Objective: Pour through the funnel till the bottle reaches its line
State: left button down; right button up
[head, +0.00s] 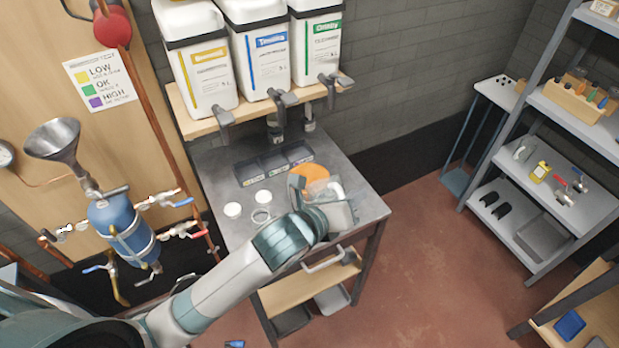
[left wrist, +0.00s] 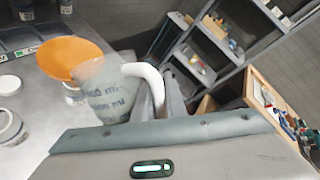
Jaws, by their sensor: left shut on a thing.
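An orange funnel (head: 308,174) stands on the metal bench. In the left wrist view the funnel (left wrist: 66,57) sits wide mouth up, with a little of a clear vessel below it; the bottle's line and level cannot be made out. My left gripper (head: 332,208) is shut on a clear measuring jug (head: 335,188), just right of the funnel. In the left wrist view the jug (left wrist: 108,95) shows ml marks and a white handle, and overlaps the funnel's right edge. I cannot tell how much liquid it holds or whether any flows. My right gripper is out of view.
White round lids (head: 232,210) and an open clear jar (head: 262,216) lie on the bench (head: 225,160) left of the funnel. A dark divided tray (head: 273,164) is behind. Large white jugs with taps (head: 205,75) stand on a shelf above. A blue tank with a metal funnel (head: 52,140) is left.

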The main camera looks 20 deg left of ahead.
pick_arm(q)
jog(key=shift+s+d+f+m+t+y+b, duration=0.15)
jog(key=shift+f+m+t+b, duration=0.1)
jog(key=shift+f, duration=0.25)
jog(key=shift+s+d+f+m+t+y+b, duration=0.1)
jog(key=shift+s+d+f+m+t+b, duration=0.15)
jog(key=shift+f, duration=0.25)
jog(key=shift+s+d+f+m+t+y+b, duration=0.1)
jog(key=shift+f+m+t+b, duration=0.2)
jog(key=shift+f, duration=0.2)
jog(key=s+d+f+m+t+b, duration=0.3)
jog(key=f+m+t+b, duration=0.1)
jog(key=f+b, duration=0.3)
jog(key=shift+s+d+f+m, duration=0.2)
jog(key=shift+s+d+m, duration=0.15)
jog(key=shift+m, duration=0.25)
jog(key=shift+r+y, duration=0.1)
jog(key=shift+y, duration=0.15)
notch_tip(320, 180, up, 5)
jog(key=p, duration=0.5)
jog(key=shift+p, duration=0.35)
